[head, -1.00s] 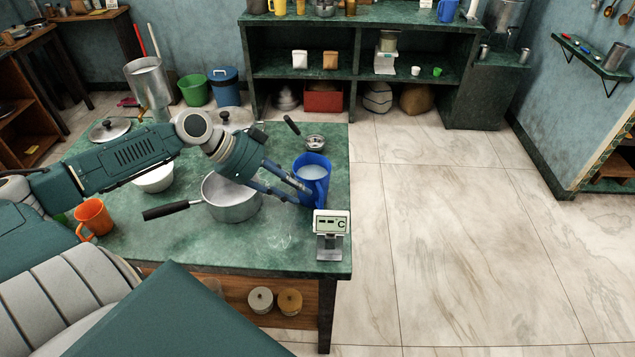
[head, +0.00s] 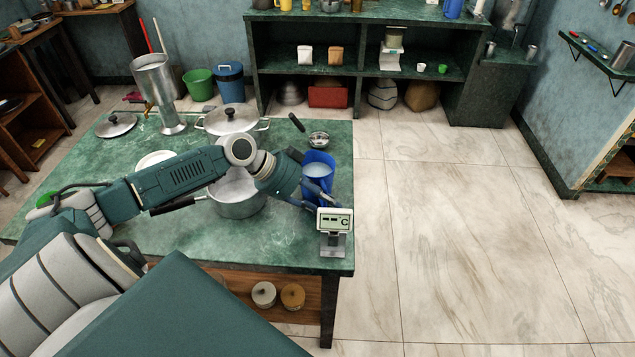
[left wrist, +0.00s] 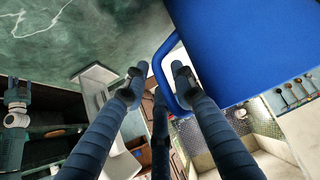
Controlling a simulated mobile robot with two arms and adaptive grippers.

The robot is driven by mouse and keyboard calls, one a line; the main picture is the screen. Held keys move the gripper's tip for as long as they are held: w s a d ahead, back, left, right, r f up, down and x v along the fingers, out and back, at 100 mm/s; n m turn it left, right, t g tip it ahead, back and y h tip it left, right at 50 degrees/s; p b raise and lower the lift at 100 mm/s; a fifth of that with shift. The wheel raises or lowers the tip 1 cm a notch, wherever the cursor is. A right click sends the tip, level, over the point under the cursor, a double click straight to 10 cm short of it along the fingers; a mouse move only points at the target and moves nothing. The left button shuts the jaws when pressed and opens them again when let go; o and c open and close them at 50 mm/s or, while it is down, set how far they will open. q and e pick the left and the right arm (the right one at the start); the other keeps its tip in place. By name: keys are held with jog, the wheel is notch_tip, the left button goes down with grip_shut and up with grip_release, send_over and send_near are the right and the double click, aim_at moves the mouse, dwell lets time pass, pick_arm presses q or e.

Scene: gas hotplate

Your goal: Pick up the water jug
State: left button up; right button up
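The blue water jug (head: 318,172), with pale liquid inside, stands upright near the right edge of the green table (head: 110,215). My left gripper (head: 314,198) is at the jug's near side, partly hidden behind my own arm. In the left wrist view the jug (left wrist: 240,45) fills the upper right. Its handle (left wrist: 160,68) lies between the two fingers of my left gripper (left wrist: 158,78). The fingers are apart, with a gap visible on the left of the handle. My right gripper is not in view.
A saucepan (head: 240,195) is left of the jug, partly under my arm. The floor on the right is clear.

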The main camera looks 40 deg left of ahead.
pick_arm(q)
grip_shut()
jog(key=shift+r, duration=0.15)
